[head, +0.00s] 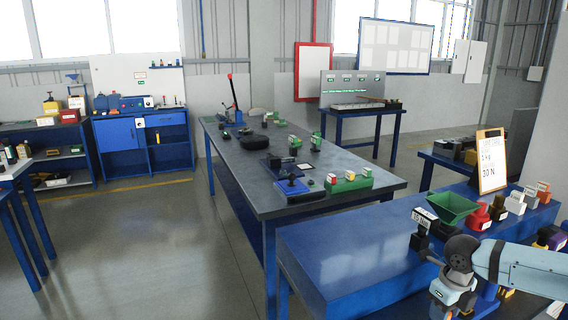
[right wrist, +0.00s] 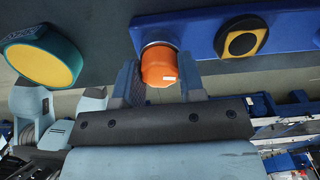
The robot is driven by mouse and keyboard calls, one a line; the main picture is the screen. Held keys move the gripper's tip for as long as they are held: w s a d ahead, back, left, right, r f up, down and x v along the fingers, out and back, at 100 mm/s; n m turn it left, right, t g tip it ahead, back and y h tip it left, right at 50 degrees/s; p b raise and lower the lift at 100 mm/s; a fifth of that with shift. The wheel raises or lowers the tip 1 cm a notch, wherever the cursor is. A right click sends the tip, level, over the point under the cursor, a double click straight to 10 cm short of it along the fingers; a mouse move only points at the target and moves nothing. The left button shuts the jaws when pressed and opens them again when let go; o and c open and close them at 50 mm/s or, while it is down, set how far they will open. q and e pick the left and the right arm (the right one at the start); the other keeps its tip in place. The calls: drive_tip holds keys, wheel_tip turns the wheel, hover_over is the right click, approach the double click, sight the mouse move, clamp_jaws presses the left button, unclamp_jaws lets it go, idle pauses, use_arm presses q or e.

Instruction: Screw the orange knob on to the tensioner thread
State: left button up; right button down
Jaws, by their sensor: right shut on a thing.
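The knob's far end is against or very near a pale metal collar on a blue bar (right wrist: 198,30). The tensioner thread itself is hidden behind the knob, so I cannot tell how far the two are engaged. In the head view my right arm comes in at the lower right, over the blue bench. My left gripper is in neither view.
Beside the knob, the bar carries a black-and-yellow round part (right wrist: 241,38). A teal-and-yellow disc (right wrist: 45,62) is at the left. On the blue bench (head: 345,255) stand a green hopper (head: 453,205), several coloured blocks and an easel sign (head: 491,160). The bench's left part is clear.

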drive_tip(key=shift+r+m+p, duration=0.4)
drive_tip(key=shift+m+p, duration=0.3)
drive_tip(key=shift+p, duration=0.05)
drive_tip(key=m+p, duration=0.5)
drive_tip(key=p, duration=0.1)
drive_tip(key=shift+s, duration=0.1)
drive_tip(key=c, duration=1)
unclamp_jaws()
drive_tip(key=shift+f+m, duration=0.3)
drive_tip(key=shift+f, duration=0.2)
drive_tip(key=o, duration=0.4)
drive_tip(key=shift+c, duration=0.2)
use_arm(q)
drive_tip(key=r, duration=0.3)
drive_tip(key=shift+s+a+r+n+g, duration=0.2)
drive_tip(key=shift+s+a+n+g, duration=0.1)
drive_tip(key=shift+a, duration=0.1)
